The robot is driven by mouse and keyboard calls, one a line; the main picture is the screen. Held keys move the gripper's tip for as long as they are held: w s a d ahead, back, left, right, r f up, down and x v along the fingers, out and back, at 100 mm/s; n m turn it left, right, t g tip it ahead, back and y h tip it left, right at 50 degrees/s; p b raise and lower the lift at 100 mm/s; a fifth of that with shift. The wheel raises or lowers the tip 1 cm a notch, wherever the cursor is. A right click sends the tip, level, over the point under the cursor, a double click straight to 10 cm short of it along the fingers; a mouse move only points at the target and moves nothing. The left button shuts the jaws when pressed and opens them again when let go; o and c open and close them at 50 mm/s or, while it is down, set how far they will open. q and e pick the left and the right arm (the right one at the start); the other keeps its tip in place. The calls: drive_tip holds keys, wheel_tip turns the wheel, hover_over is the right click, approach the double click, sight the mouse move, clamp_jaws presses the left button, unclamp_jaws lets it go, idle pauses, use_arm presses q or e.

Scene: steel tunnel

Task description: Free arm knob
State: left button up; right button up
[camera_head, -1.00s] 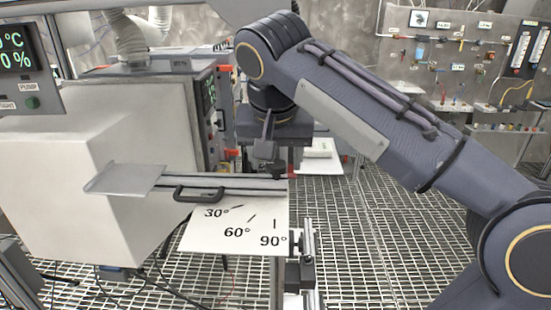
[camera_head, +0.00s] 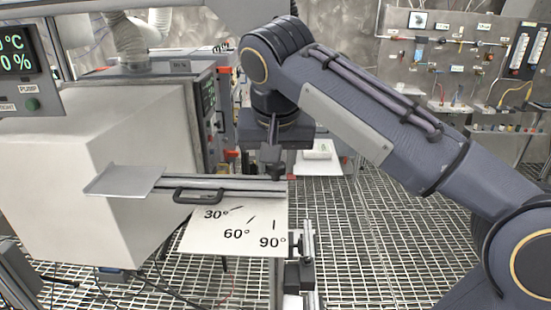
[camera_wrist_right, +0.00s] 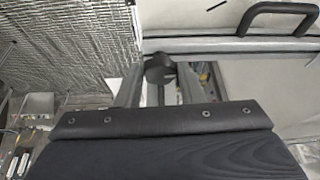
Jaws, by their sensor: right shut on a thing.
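The black arm knob (camera_wrist_right: 160,68) shows in the right wrist view, at the edge of the pale panel, between the narrow grey fingers of my right gripper. In the head view my right gripper (camera_head: 271,160) points down at the right end of the metal arm bar (camera_head: 235,184) and is shut on the knob. The bar carries a black handle (camera_head: 199,195) and lies along the back edge of a white angle plate (camera_head: 245,235) marked 30°, 60° and 90°. My left gripper is not in view.
A large white box (camera_head: 95,170) stands at the left, with a grey flat plate (camera_head: 125,180) before it. A rail clamp (camera_head: 300,270) stands at the plate's right edge. A tool wall (camera_head: 465,70) is behind at the right. The grating floor at the right is open.

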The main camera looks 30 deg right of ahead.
drive_tip(key=n+y, duration=0.1)
drive_tip(key=n, duration=0.1)
drive_tip(key=n+p, duration=0.1)
drive_tip(key=n, duration=0.1)
drive_tip(key=n+y, duration=0.1)
drive_tip(key=n, duration=0.1)
drive_tip(key=shift+d+r+t+y+p, duration=0.1)
drive_tip(key=shift+d+t+y+p, duration=0.2)
drive_tip(key=shift+d, duration=0.1)
drive_tip(key=n+y+p, duration=0.1)
drive_tip(key=n, duration=0.3)
drive_tip(key=shift+d, duration=0.2)
drive_tip(key=shift+d+n+g+y+p, duration=0.1)
drive_tip(key=shift+n+g+y+p, duration=0.45)
drive_tip(key=shift+n, duration=0.95)
drive_tip(key=shift+w, duration=0.1)
drive_tip(key=o, duration=1)
